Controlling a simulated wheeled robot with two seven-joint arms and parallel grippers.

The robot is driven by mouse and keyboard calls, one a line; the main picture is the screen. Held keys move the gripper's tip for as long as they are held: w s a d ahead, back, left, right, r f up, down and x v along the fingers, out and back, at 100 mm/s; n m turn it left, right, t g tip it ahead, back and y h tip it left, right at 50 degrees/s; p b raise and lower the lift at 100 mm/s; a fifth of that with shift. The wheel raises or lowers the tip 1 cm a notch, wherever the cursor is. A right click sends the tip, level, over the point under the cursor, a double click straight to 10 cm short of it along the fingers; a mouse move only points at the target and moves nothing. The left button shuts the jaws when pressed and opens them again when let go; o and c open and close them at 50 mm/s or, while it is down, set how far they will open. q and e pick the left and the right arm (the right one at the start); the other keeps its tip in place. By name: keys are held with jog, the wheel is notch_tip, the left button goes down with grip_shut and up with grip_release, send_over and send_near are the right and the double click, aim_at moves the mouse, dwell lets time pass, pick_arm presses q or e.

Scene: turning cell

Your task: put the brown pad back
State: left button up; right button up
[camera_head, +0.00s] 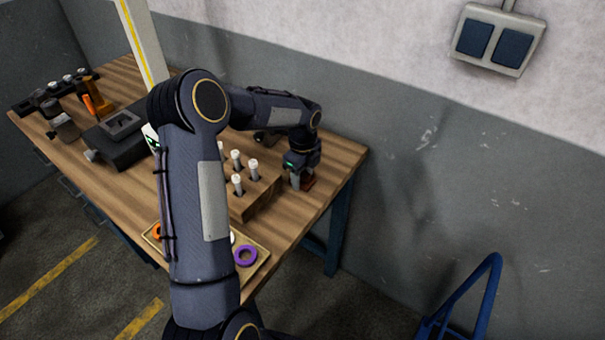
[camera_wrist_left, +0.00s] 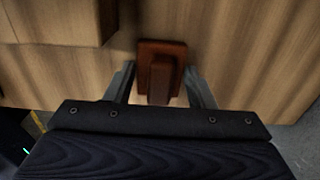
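The brown pad (camera_wrist_left: 176,48) is a reddish-brown square plate with a raised block-like grip on top. It rests on the wooden table near the right end; in the head view only a small part of the pad (camera_head: 308,183) shows beside my gripper. My left gripper (camera_head: 301,184) points down over it. In the left wrist view the two fingers of this gripper (camera_wrist_left: 161,88) stand apart, one on each side of the raised grip, with a visible gap on both sides. My right gripper is not in view.
A wooden block (camera_head: 262,193) with several white-topped pegs stands left of the pad. A tray (camera_head: 262,262) with a purple ring (camera_head: 246,255) lies at the front edge. A dark vise-like fixture (camera_head: 118,125) is farther left. The wall (camera_head: 420,170) is behind the table.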

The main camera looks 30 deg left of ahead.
aim_at(303, 173)
pick_arm(q)
jog(key=o, duration=0.3)
jog(key=shift+r, duration=0.15)
jog(key=s+d+r+n+t, duration=0.1)
jog(key=s+r+n, duration=0.15)
jog(key=r, duration=0.55)
jog(key=s+d+r+n, duration=0.1)
jog(key=s+r, duration=0.2)
jog(key=r, duration=0.5)
jog(key=s+d+n+t+h, duration=0.1)
jog(key=s+d+n, duration=0.2)
jog(key=s+n, duration=0.2)
jog(key=s+d+f+n+t+h, duration=0.1)
jog(key=s+d+n+t, duration=0.1)
jog(key=s+n, duration=0.4)
jog(key=s+d+n+t+h, duration=0.1)
jog(key=s+d+n, duration=0.3)
jog(key=s, duration=0.8)
jog(key=shift+s+d+f+n+t+h+b, duration=0.3)
jog(key=shift+f+n+h+b, duration=0.15)
jog(key=shift+n, duration=0.6)
